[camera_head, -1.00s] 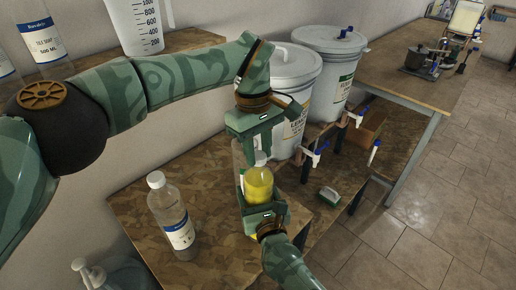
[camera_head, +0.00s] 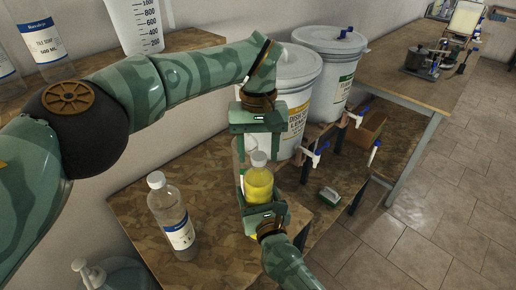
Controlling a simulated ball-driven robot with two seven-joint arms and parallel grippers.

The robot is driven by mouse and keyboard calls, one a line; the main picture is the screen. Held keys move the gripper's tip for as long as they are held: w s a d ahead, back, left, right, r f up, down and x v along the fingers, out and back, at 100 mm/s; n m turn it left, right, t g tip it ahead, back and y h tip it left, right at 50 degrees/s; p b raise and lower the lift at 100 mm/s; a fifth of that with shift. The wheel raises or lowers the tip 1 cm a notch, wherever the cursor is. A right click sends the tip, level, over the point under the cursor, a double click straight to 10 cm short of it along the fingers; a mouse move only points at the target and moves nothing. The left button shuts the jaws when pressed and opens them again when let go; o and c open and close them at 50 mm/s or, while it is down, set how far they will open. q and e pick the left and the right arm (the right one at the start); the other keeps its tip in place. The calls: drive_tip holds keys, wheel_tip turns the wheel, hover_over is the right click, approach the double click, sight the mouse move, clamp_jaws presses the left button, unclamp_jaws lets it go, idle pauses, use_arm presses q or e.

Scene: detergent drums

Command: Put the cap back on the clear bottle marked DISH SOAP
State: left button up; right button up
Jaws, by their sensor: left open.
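A clear bottle with yellow liquid (camera_head: 258,184) stands upright over the near table, held by my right gripper (camera_head: 262,204), whose arm comes in from below. No DISH SOAP marking can be read on it. A whitish cap (camera_head: 259,158) appears to sit on its top; how tightly it is seated I cannot tell. My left gripper (camera_head: 257,138) is open just above the cap, pointing down, and seems clear of it. A second clear bottle (camera_head: 172,217) with a white cap and a blue-banded label stands to the left; its words are too small to read.
White drums (camera_head: 297,95) (camera_head: 332,70) with taps stand behind the grippers.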

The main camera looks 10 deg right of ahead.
use_arm(q)
drive_tip(key=shift+r, duration=2.25)
drive_tip(key=shift+c, duration=0.2)
